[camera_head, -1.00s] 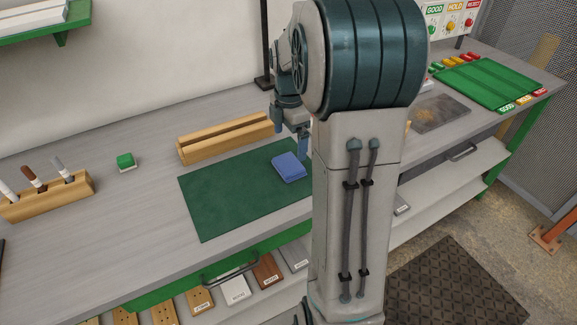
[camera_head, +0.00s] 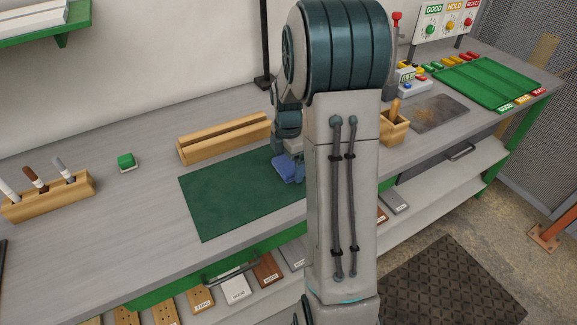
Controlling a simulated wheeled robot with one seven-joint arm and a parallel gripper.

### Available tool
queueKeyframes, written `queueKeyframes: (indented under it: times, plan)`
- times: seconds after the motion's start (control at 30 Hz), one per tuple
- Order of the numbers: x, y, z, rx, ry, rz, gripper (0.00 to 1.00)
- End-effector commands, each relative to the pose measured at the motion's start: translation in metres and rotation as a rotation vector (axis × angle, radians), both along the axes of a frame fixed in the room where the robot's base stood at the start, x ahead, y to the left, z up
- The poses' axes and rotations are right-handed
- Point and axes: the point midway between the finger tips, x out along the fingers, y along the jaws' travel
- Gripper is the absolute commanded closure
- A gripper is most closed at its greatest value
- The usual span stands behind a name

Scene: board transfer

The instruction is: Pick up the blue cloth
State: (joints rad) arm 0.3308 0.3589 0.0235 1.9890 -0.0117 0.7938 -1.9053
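The blue cloth (camera_head: 286,172) is a small folded piece lying on the right part of the dark green mat (camera_head: 225,195). My gripper (camera_head: 291,165) is down at the cloth, pointing downward. My own arm covers the right side of the gripper and part of the cloth. The fingertips do not show clearly, so I cannot tell whether they are closed on the cloth. The cloth looks to be at mat level.
A grooved wooden block (camera_head: 222,139) stands behind the mat. A wooden box (camera_head: 394,128), a dark plate (camera_head: 436,112) and a green tray (camera_head: 490,82) are at right.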

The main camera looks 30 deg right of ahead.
Motion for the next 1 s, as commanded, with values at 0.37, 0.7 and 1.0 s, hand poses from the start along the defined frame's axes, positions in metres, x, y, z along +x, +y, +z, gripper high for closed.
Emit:
queueKeyframes:
  times: [0.37,0.7,1.0]
  plan:
    - [0.000,0.000,0.001,0.000,0.000,0.000,0.45]
    - [0.001,-0.001,0.026,-0.002,-0.004,-0.001,0.45]
    - [0.006,-0.051,0.070,-0.002,-0.003,-0.006,0.45]
